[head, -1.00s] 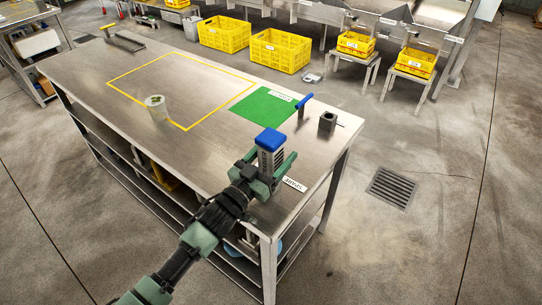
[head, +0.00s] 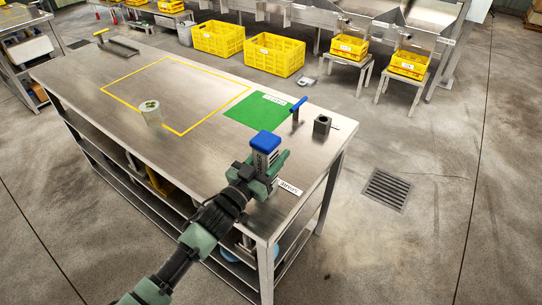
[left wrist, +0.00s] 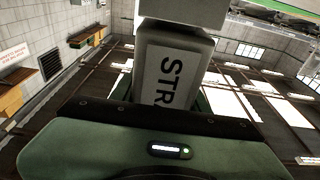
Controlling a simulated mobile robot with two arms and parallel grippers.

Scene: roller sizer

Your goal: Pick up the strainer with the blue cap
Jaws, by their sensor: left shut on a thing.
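The strainer is an upright pale grey block (head: 261,163) with a blue cap (head: 265,142). My left gripper (head: 266,167) is shut around its body, below the cap, at the near right end of the steel table (head: 200,155). In the left wrist view the strainer's grey body (left wrist: 172,70) stands between the fingers, with part of a label reading "STR". The strainer's lower end is hidden by the gripper, so I cannot tell its gap to the table. My right gripper is not in view.
A white label (head: 290,188) lies beside the gripper. Behind are a green mat (head: 254,112), a blue-handled tool (head: 298,107) and a dark square block (head: 322,124). A pale cup (head: 151,114) stands by the yellow outline. Yellow crates (head: 275,54) stand beyond the table.

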